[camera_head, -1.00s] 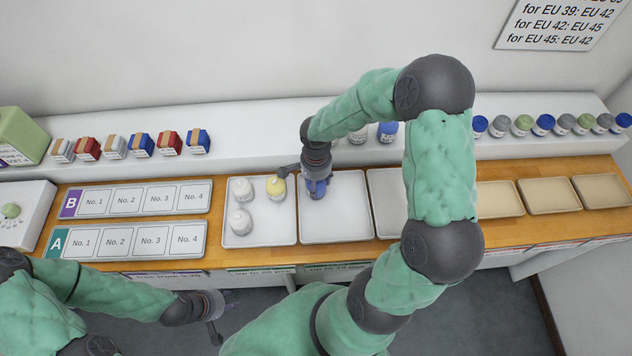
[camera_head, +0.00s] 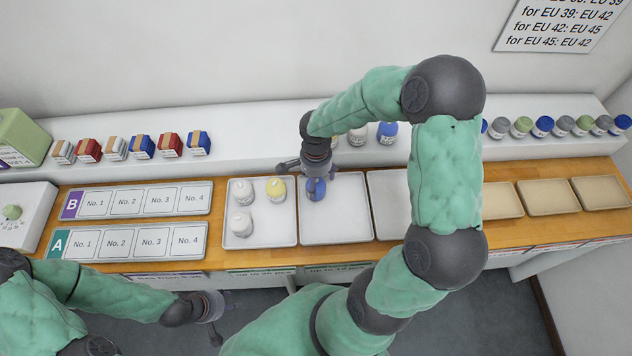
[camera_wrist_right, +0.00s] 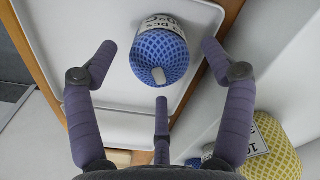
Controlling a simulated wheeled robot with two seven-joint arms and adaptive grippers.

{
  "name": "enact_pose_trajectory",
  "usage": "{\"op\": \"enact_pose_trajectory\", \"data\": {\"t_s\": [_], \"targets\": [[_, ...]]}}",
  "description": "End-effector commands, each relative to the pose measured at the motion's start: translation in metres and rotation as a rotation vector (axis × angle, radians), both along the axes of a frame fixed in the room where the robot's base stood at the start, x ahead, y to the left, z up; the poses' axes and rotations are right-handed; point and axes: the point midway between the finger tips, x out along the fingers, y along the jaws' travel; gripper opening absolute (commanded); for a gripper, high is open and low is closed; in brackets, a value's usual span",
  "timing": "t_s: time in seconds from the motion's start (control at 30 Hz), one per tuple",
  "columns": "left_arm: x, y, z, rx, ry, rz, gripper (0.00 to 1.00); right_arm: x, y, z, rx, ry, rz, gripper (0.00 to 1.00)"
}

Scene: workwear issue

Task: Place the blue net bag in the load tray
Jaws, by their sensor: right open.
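The blue net bag (camera_head: 315,191) with a white label stands in the white tray (camera_head: 337,228) right of the one with white and yellow bags. Whether this is the load tray I cannot read. In the right wrist view the bag (camera_wrist_right: 160,55) rests on the tray floor between the spread fingers, apart from them. My right gripper (camera_head: 314,179) is open and empty just above the bag. My left gripper (camera_head: 222,318) hangs in front of the table at the lower left, too small to tell its fingers' state.
The tray at left (camera_head: 262,238) holds two white bags and a yellow bag (camera_head: 276,188), close beside my right gripper. Other bags, including a blue one (camera_head: 387,132), stand on the back shelf. More trays (camera_head: 548,198) lie to the right, partly behind my right arm.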

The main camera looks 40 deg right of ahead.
Motion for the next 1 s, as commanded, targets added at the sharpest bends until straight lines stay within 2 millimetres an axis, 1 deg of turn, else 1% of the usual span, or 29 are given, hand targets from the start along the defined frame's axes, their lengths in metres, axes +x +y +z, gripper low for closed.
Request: {"op": "enact_pose_trajectory", "data": {"t_s": [0.03,0.2,0.3,0.4,0.5,0.6,1.0], "targets": [[0.000,0.000,0.004,0.000,0.000,0.000,0.40,0.001,0.000,0.014,-0.001,-0.004,0.000,0.82],[0.000,0.000,0.010,0.000,0.000,0.000,0.40,0.001,0.000,0.049,0.000,-0.003,0.001,0.82],[0.000,0.000,0.013,0.000,0.000,0.000,0.40,0.000,0.000,0.066,-0.001,-0.002,0.000,0.82],[0.000,0.000,0.015,0.000,0.000,0.000,0.40,0.000,0.000,0.080,0.000,-0.002,0.001,0.82],[0.000,0.000,0.016,0.000,0.000,0.000,0.40,0.000,0.000,0.089,0.000,-0.001,0.001,0.82],[0.000,0.000,0.017,0.000,0.000,0.000,0.40,0.000,0.000,0.094,0.000,0.000,0.001,0.82],[0.000,0.000,0.019,0.000,0.000,0.000,0.40,0.000,0.000,0.097,0.001,0.001,0.001,0.82]]}}
